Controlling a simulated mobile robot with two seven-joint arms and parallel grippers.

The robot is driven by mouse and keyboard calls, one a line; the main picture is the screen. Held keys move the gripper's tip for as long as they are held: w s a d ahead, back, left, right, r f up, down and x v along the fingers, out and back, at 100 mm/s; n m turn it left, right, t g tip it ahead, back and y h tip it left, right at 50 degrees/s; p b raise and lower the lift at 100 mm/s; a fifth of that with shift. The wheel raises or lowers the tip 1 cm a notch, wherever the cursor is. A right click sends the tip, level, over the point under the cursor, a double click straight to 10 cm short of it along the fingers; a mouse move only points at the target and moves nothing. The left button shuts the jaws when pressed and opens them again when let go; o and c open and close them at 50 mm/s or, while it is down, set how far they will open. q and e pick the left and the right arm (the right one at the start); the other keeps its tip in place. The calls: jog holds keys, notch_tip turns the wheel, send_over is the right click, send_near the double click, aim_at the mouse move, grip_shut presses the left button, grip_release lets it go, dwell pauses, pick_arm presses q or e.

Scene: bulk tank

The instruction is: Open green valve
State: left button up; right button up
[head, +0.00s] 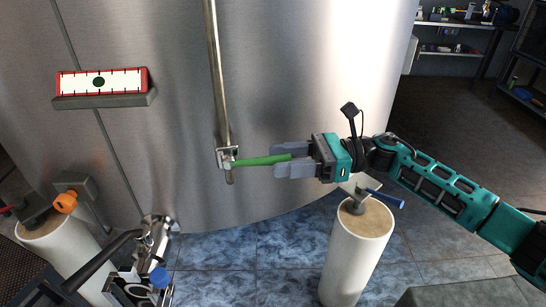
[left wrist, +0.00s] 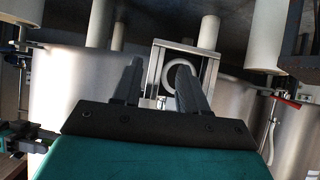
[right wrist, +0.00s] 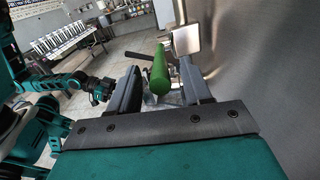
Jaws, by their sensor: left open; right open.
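The green valve handle (head: 262,160) sticks out to the right from a valve at the lower end of a thin vertical pipe (head: 217,70) on the steel tank. My right gripper (head: 276,160) is open, with its fingertips around or beside the handle's free end. My left gripper (left wrist: 157,88) shows open and empty in the left wrist view, away from the handle.
The large steel tank (head: 150,40) fills the back. A red-framed gauge (head: 100,82) sits on its left side. A white post (head: 357,250) with a blue handle (head: 384,198) stands below my right gripper. An orange knob (head: 66,202) is at the left. Shelves (head: 462,25) stand far right.

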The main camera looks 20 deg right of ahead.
aim_at(268, 161)
jog(key=shift+w+a, duration=0.15)
jog(key=shift+a, duration=0.5)
jog(key=shift+w+a, duration=0.15)
jog(key=shift+a, duration=0.45)
jog(key=shift+c, duration=0.4)
grip_shut()
